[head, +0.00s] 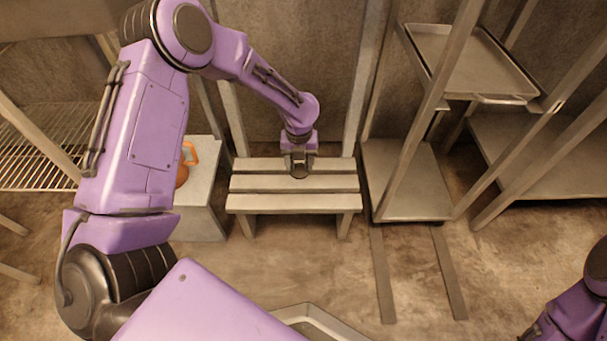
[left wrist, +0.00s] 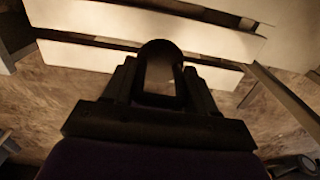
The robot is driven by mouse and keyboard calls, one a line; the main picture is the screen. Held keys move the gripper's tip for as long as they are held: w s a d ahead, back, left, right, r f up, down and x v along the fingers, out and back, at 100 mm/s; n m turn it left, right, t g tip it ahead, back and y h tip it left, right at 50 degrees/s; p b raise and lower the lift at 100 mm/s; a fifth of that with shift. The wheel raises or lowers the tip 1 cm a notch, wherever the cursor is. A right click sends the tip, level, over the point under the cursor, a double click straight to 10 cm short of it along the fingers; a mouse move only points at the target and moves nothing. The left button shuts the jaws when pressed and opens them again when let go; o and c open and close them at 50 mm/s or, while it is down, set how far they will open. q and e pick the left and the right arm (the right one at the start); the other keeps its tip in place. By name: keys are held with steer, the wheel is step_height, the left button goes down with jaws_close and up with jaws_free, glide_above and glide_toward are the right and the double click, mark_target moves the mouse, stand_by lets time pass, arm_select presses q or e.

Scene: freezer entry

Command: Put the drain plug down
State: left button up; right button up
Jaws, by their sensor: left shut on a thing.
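My left gripper (head: 299,161) points down at the slatted bench (head: 250,183) by the back wall, over its middle. It is shut on the drain plug (left wrist: 160,47), a small dark round-topped thing between the fingers in the left wrist view. In the head view the plug is a tiny dark shape (head: 299,173) at the fingertips, against the slats. I cannot tell whether it touches the bench. Part of my right arm shows at the lower right, but its gripper is out of view.
A pale block (head: 203,205) with an orange-handled container (head: 184,165) on it stands left of the bench. A wire rack (head: 35,150) is at the far left. A metal rack with a tray (head: 475,60) stands on the right. The bench top around the gripper looks clear.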

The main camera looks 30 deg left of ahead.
mark_target(304, 167)
arm_select(q)
steer(key=shift+w+f+b, duration=0.3)
steer(key=shift+w+f, duration=0.45)
steer(key=shift+f, duration=0.25)
steer(key=f+b, duration=0.2)
steer(key=f, duration=0.1)
steer(key=shift+w+d+f, duration=0.1)
steer(key=shift+w+f, duration=0.1)
steer(key=shift+f, duration=0.1)
steer(key=shift+r, duration=0.25)
steer(key=shift+c, duration=0.5)
steer(key=o, duration=1.2)
steer(key=shift+f, duration=0.2)
